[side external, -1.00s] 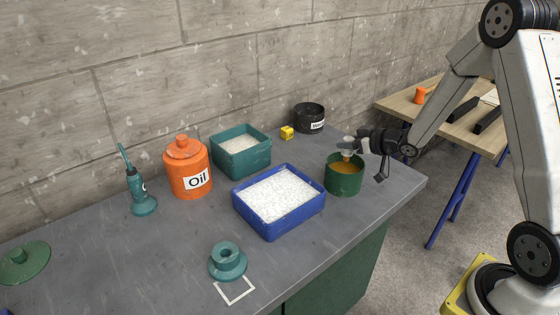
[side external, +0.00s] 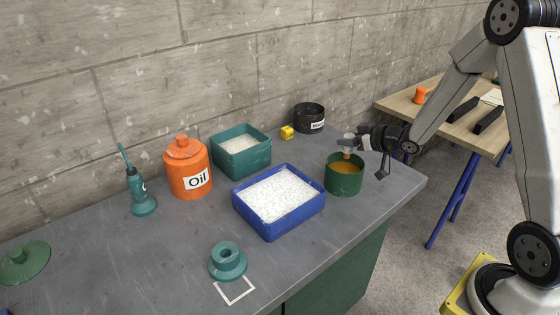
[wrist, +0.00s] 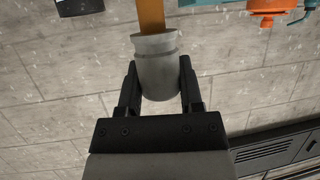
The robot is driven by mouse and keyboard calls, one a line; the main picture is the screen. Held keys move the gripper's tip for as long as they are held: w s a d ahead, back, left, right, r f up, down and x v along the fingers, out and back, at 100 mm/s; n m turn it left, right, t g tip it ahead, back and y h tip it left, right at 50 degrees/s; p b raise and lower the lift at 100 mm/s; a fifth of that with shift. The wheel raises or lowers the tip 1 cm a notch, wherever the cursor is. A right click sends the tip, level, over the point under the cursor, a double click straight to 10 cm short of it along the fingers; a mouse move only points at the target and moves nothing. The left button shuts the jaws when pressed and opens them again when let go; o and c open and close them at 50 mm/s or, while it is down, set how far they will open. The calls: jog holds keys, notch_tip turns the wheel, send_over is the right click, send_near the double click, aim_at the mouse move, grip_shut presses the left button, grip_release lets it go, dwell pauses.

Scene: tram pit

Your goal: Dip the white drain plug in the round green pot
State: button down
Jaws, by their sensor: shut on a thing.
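The white drain plug (side external: 347,142) looks pale grey, with an amber lower part, in the side view. It is upright above the round green pot (side external: 343,185), which holds amber liquid. In the wrist view the plug (wrist: 157,72) sits between my two dark fingers, with an amber strip running to the top edge. My gripper (side external: 354,142) is shut on the plug, reaching in from the right. It also shows in the wrist view (wrist: 158,88). Whether the amber tip still touches the liquid I cannot tell.
A blue tray (side external: 262,228) of white granules stands left of the pot. A teal bin (side external: 243,160), orange oil jar (side external: 187,172), teal oil can (side external: 142,205) and black pot (side external: 309,118) stand behind. A teal flanged piece (side external: 228,264) stands by a white outlined square (side external: 235,290).

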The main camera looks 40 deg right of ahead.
jog(key=shift+r, duration=0.1)
jog(key=shift+r, duration=2.4)
